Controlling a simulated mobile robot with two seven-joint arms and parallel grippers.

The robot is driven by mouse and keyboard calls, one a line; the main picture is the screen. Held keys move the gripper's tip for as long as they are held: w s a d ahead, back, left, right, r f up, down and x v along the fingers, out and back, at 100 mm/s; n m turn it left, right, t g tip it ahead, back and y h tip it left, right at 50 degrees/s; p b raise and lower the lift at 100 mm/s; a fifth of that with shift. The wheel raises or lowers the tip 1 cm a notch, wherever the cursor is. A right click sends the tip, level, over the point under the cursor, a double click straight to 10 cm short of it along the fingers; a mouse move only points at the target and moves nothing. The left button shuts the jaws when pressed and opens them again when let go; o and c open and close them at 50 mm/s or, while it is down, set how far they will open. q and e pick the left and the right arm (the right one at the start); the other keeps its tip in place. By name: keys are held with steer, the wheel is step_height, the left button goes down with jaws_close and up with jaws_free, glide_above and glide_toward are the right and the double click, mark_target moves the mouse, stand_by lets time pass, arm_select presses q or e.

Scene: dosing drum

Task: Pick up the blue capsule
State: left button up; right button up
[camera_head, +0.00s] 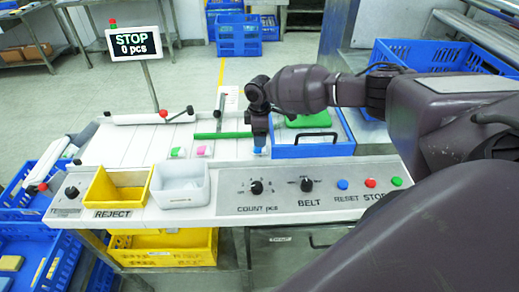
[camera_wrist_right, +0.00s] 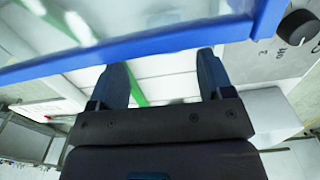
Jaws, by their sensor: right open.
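My right gripper (camera_head: 258,138) points down over the white belt, just left of the blue-rimmed tray. In the right wrist view its two fingers (camera_wrist_right: 163,78) are apart, with only white belt and a green strip visible between them. A small blue patch (camera_head: 258,151) shows at the fingertips in the head view; I cannot tell whether it is the blue capsule or part of the fingers. No blue capsule is clear in the wrist view. My left gripper is not in view.
A green-and-pink pair of small pieces, one (camera_head: 178,152) and another (camera_head: 203,151), lies on the belt to the left. A blue tray (camera_head: 312,151) stands right beside the gripper. A green bar (camera_head: 222,135) crosses the belt. Yellow (camera_head: 105,190) and white (camera_head: 180,198) bins stand in front.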

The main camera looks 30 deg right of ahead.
mark_target(260, 149)
steer(key=f, duration=0.2)
steer(key=a+f, duration=0.1)
steer(key=f, duration=0.1)
steer(key=shift+s+f, duration=0.15)
steer(key=shift+f, duration=0.6)
steer(key=shift+c, duration=0.5)
steer(key=c, duration=0.9)
steer(key=shift+r, duration=0.15)
